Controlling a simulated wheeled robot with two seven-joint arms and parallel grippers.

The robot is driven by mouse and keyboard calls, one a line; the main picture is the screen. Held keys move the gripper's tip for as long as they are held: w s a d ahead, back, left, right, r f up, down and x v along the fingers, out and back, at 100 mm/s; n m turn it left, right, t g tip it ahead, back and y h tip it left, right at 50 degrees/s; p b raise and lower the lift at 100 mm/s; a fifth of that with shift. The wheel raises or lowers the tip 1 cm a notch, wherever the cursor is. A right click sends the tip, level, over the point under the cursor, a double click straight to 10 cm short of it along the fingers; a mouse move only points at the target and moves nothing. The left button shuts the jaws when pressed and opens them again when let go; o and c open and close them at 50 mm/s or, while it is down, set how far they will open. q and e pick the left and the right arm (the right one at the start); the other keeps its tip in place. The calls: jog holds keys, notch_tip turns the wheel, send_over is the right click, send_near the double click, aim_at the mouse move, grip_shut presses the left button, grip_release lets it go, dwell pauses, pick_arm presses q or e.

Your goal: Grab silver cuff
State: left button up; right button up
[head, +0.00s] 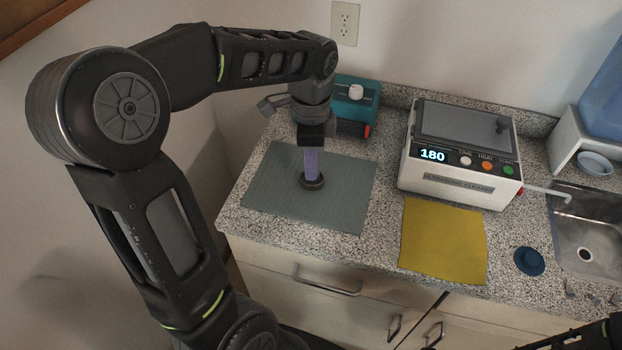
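A dark ring-shaped piece (312,183), which may be the silver cuff, lies on the grey-green mat (268,203) at the left of the counter. It looks dark grey rather than bright silver. My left gripper (311,172) points straight down over it, its pale purple fingers reaching to the ring's middle. The fingers overlap in this view, so I cannot see whether they are apart or hold the ring. Only a dark part of my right arm shows at the bottom right corner; its gripper is not in view.
A teal device (357,103) stands behind the mat. A white ultrasonic cleaner (458,188) reading 180 stands right of it. A yellow cloth (443,241), a dark blue round piece (529,261) and a metal sink (590,228) lie farther right. Drawers face the front.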

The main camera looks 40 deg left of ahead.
aim_at(313, 190)
pick_arm(q)
jog(key=shift+f, duration=0.25)
jog(key=shift+d+f+p, duration=0.15)
jog(key=shift+f+p, duration=0.15)
jog(key=shift+f, duration=1.05)
jog(key=shift+d+f+p, duration=0.15)
jog(key=shift+f+p, duration=0.15)
jog(key=shift+f, duration=1)
jog(key=shift+s, duration=0.1)
grip_shut()
